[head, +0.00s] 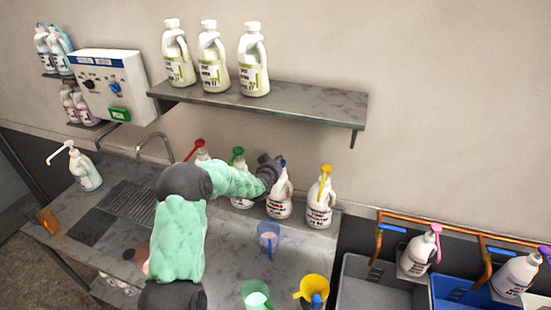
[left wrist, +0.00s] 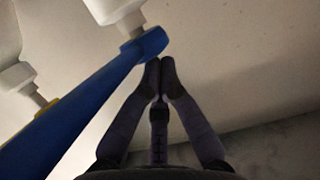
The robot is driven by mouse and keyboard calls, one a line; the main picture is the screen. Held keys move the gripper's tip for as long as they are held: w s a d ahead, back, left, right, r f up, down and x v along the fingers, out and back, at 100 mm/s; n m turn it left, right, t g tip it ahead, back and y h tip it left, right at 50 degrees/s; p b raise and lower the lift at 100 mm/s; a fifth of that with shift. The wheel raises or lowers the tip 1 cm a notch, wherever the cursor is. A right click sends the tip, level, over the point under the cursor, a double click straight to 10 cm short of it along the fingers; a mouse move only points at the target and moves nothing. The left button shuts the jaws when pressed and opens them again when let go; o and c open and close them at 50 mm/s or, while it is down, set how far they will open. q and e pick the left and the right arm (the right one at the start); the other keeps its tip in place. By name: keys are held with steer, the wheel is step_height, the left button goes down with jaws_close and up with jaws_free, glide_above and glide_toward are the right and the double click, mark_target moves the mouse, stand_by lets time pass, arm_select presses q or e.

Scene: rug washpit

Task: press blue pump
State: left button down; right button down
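The blue pump (head: 283,163) tops a white bottle (head: 281,201) in the row at the back of the counter. In the head view my arm and gripper hide much of the pump. In the left wrist view the blue pump (left wrist: 95,102) runs as a long band from lower left to its collar, just left of my fingertips. My left gripper (head: 275,166) is beside the pump head. Its fingertips (left wrist: 161,66) meet, with nothing between them. I cannot tell whether they touch the pump. My right gripper is not in view.
Bottles with green (head: 238,154) and yellow (head: 326,170) pumps stand either side; a red pump (head: 194,150) is further left. A wall shelf (head: 310,107) with bottles hangs above.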

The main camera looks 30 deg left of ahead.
arm_select(q)
step_height(320, 180, up, 4)
steer(key=b+v, duration=0.2)
steer(key=v, duration=0.8)
